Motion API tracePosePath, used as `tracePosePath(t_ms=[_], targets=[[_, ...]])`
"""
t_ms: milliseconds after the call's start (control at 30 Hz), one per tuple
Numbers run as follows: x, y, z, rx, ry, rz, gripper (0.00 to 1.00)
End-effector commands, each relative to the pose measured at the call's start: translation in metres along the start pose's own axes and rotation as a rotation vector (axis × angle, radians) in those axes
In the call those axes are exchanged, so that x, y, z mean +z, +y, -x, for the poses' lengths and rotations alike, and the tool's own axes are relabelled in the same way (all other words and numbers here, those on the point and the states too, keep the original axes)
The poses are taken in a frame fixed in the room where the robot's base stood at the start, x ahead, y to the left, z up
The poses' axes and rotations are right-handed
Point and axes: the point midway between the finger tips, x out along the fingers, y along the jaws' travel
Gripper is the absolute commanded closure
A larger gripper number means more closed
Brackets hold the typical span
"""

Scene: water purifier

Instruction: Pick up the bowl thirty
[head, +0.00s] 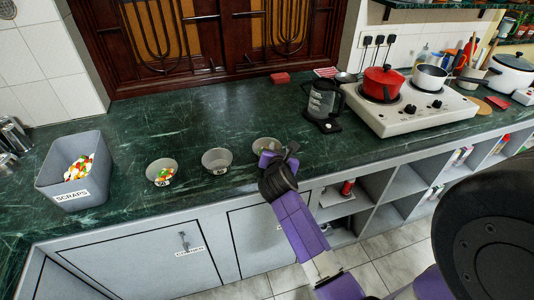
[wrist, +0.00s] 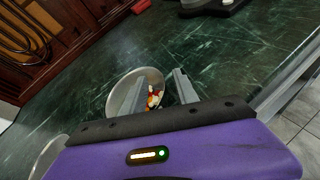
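Three small grey bowls stand in a row on the green counter. The left bowl (head: 162,172) holds colourful pieces, and the middle bowl (head: 217,160) looks empty; their labels are too small to read surely. The right bowl (head: 266,143) is partly hidden by my gripper (head: 276,157), and its label is not visible. In the wrist view, this bowl (wrist: 147,74) holds colourful pieces. My gripper (wrist: 157,92) is open over its right side: the left finger overlaps the bowl and the right finger shows just outside the rim. Contact cannot be told.
A grey SCRAPS bin (head: 75,175) with colourful pieces stands at the left. A kettle (head: 322,102) and a stove (head: 408,106) with a red pot (head: 382,83) stand to the right. The counter behind the bowls is clear. Another bowl (wrist: 48,158) shows at the wrist view's lower left.

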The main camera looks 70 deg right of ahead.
Motion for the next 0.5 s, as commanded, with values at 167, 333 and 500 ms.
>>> tracePosePath(t_ms=[167,333,500], targets=[[-0.0002,0.0001,0.0003,0.0,0.0,0.0,0.7],[-0.0005,-0.0001,0.0004,0.0,0.001,0.0,1.0],[-0.001,-0.0004,0.0004,-0.001,0.002,0.0,1.0]])
